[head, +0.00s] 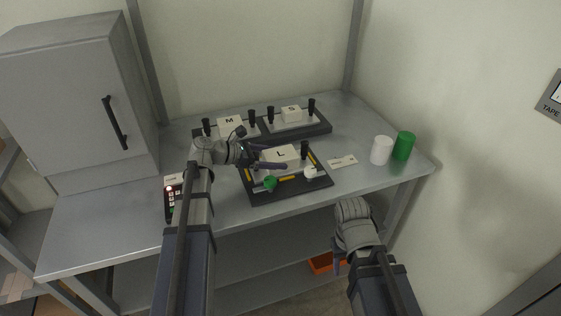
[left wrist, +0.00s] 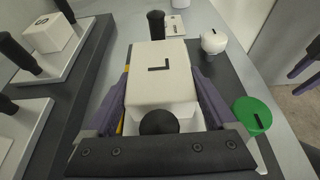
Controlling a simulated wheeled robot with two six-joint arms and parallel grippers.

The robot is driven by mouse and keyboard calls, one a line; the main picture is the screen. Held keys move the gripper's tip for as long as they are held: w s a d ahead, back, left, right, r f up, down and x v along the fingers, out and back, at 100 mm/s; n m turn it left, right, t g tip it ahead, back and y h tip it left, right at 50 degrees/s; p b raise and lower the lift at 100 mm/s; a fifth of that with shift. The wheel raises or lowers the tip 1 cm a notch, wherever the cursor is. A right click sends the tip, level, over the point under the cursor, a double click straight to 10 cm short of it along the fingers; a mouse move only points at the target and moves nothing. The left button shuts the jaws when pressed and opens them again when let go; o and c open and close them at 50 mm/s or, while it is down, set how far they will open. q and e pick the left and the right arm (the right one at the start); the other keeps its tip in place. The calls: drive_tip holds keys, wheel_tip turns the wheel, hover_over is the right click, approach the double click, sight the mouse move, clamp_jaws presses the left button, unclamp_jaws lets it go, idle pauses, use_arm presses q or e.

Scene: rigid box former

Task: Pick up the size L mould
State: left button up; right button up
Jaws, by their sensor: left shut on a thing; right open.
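The size L mould is a white block marked L (head: 281,156) with upright black knobs at its ends, over a dark tray (head: 289,193). My left gripper (head: 268,157) has its purple fingers shut on it, one along each long side. In the left wrist view the block (left wrist: 161,80) sits between both fingers (left wrist: 160,105), with one black knob near the palm and one beyond. I cannot tell whether it is clear of the tray. My right gripper (head: 338,264) is open and empty, low in front of the table; its fingers show at the left wrist view's right edge (left wrist: 305,62).
Moulds M (head: 230,122) and S (head: 291,113) stand on a dark tray behind. A green knob (head: 270,183) and a white round piece (head: 310,172) are at the L tray's front. White (head: 381,150) and green cylinders (head: 404,146), a card (head: 342,162) and a keypad (head: 170,200) are nearby.

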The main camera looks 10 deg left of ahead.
sight(273, 155)
use_arm(q)
clamp_jaws()
drive_tip(key=shift+r, duration=0.2)
wheel_tip(273, 155, up, 10)
drive_tip(key=p, duration=1)
drive_tip(key=shift+f, duration=0.1)
drive_tip(key=shift+a, duration=0.15)
